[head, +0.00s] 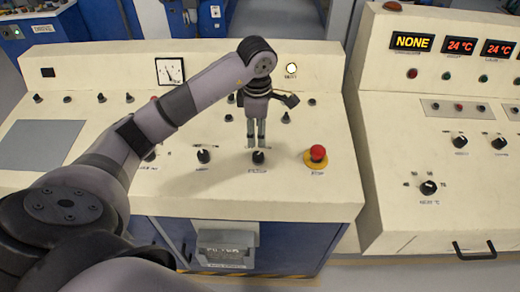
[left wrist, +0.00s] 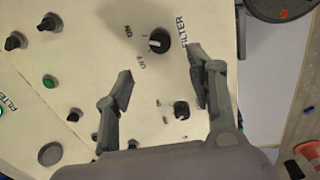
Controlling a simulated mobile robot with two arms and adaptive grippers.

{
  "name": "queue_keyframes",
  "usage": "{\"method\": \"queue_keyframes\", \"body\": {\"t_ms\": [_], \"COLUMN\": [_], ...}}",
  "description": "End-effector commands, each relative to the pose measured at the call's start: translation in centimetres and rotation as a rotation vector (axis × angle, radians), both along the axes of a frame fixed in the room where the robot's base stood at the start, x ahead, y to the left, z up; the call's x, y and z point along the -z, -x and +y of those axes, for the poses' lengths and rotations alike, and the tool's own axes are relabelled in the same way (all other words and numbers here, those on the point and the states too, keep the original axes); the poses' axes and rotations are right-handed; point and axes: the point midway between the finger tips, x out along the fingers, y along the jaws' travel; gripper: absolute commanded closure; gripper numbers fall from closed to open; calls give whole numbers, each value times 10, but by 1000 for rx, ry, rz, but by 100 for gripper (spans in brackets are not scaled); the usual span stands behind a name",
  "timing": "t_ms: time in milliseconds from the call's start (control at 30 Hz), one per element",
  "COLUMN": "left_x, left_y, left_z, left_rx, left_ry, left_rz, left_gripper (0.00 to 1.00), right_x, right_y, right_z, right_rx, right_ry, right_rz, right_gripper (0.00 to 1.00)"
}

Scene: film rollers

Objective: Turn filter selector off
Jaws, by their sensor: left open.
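The filter selector is a black rotary knob (head: 258,157) near the front edge of the cream console, above a small label. In the left wrist view the knob (left wrist: 159,41) has a white pointer mark, with ON and OFF printed to its left and FILTER to its right. The mark faces the left side; I cannot tell exactly which label it meets. My left gripper (head: 257,146) points down just behind the knob. Its two fingers (left wrist: 159,60) are spread and empty, and the knob appears just beyond the gap between their tips. My right gripper is not in view.
A red stop button (head: 317,154) on a yellow base sits right of the knob. Another black knob (head: 204,156) sits to the left. A second console (head: 390,150) with displays stands at the right. A grey box (head: 228,245) hangs on the console front.

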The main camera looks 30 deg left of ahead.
Motion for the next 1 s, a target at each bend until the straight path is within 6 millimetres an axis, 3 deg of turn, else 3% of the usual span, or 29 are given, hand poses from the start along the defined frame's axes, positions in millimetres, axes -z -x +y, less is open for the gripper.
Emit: {"method": "queue_keyframes", "body": {"t_ms": [300,500,700,1000], "left_x": [67,97,109,109], "left_y": [-5,-8,-10,-10], "left_z": [2,3,5,4], "left_rx": [0,0,2,2], "left_ry": [4,4,2,2], "left_rz": [5,1,0,-1], "left_gripper": [49,49,49,52], "right_x": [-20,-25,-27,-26], "right_y": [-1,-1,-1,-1], "right_z": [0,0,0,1], "right_rx": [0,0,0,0], "right_ry": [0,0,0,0], "right_rz": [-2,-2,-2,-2], "right_gripper": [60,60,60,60]}}
